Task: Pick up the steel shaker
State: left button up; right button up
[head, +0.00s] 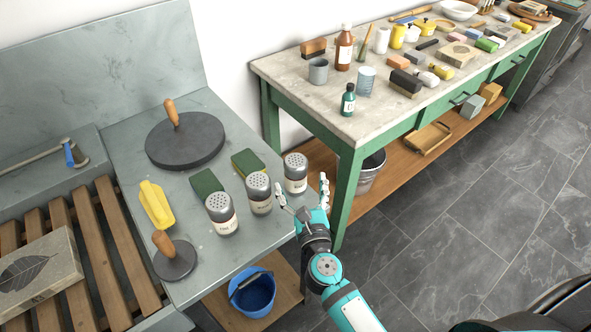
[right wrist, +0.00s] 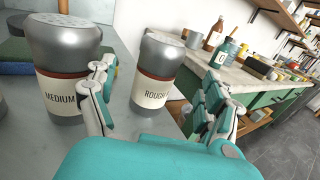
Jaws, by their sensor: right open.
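Three steel shakers with perforated tops and paper labels stand upright in a row on the grey stone counter (head: 213,257): a near one (head: 221,214), a middle one (head: 259,193) and a far one (head: 295,174). My right gripper (head: 303,190) is open and empty at the counter's right edge, just in front of the far shaker. In the right wrist view, the shaker labelled ROUGH (right wrist: 154,88) shows between and beyond the open fingers. The shaker labelled MEDIUM (right wrist: 66,68) stands left of the left finger, close to it. My left gripper is out of view.
A round dark disc with a wooden handle (head: 185,145), a smaller one (head: 175,262) and a yellow tool (head: 156,205) share the counter. A blue bucket (head: 253,294) stands below. A cluttered green workbench (head: 345,195) stands at right.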

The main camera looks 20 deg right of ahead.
aim_at(296, 164)
jog(key=shift+w+d, duration=0.1)
jog(key=shift+w, duration=0.5)
jog(key=w+p, duration=0.1)
jog(key=w, duration=0.1)
jog(key=w+r, duration=0.1)
jog(key=w, duration=0.1)
jog(key=shift+w+d+r+p, duration=0.1)
jog(key=shift+w+d+p, duration=0.1)
jog(key=shift+p, duration=0.2)
jog(key=shift+w, duration=0.45)
jog(key=shift+s, duration=0.1)
jog(key=c, duration=1.3)
jog(key=shift+c, duration=0.4)
jog(key=shift+r, duration=0.1)
